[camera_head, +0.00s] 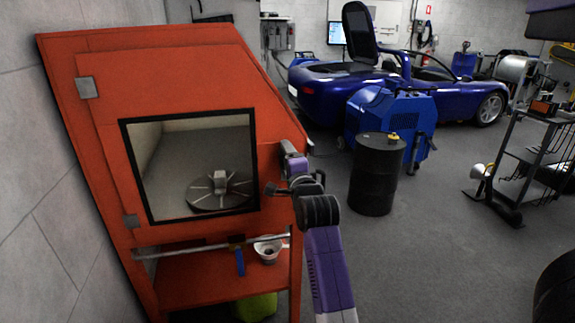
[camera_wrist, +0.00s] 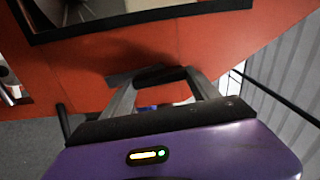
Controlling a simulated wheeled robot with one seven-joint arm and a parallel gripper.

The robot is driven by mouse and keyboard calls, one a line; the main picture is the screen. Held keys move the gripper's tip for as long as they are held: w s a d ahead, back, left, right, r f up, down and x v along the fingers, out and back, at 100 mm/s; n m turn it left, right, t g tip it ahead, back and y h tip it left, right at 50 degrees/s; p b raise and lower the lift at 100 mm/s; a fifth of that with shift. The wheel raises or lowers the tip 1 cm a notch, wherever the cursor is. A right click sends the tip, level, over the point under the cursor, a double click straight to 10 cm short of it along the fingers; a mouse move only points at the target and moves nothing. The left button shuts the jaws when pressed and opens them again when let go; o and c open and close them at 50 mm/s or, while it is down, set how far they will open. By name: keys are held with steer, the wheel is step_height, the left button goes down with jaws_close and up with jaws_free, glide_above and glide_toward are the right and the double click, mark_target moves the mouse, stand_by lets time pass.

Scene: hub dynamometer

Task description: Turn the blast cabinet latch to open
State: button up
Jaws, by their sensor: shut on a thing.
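The blast cabinet (camera_head: 88,120) is a red-orange box with a sloped front at the left in the head view. Its door has a black-framed window (camera_head: 122,150) and looks closed. A dark latch handle (camera_wrist: 160,75) shows in the wrist view against the red panel, between my fingers. My gripper (camera_wrist: 158,84) is shut on this latch. In the head view my gripper (camera_head: 272,188) is at the right edge of the door, where the latch is small and partly hidden by my wrist.
Below the window are a grey bar (camera_head: 190,249) and a shelf with a white bowl (camera_head: 268,249). A black drum (camera_head: 376,178) and blue machine (camera_head: 415,112) stand to the right. A blue car (camera_head: 330,85) is behind. The grey floor between drum and cart is clear.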

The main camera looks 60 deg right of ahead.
steer(key=shift+m, duration=0.7)
steer(key=o, duration=1.4)
steer(key=shift+c, duration=0.2)
steer(key=shift+s+a+b, duration=0.1)
steer(key=shift+b, duration=0.2)
steer(key=b+v, duration=0.1)
steer(key=v, duration=0.6)
steer(key=shift+s+a, duration=0.15)
steer(key=shift+a, duration=0.05)
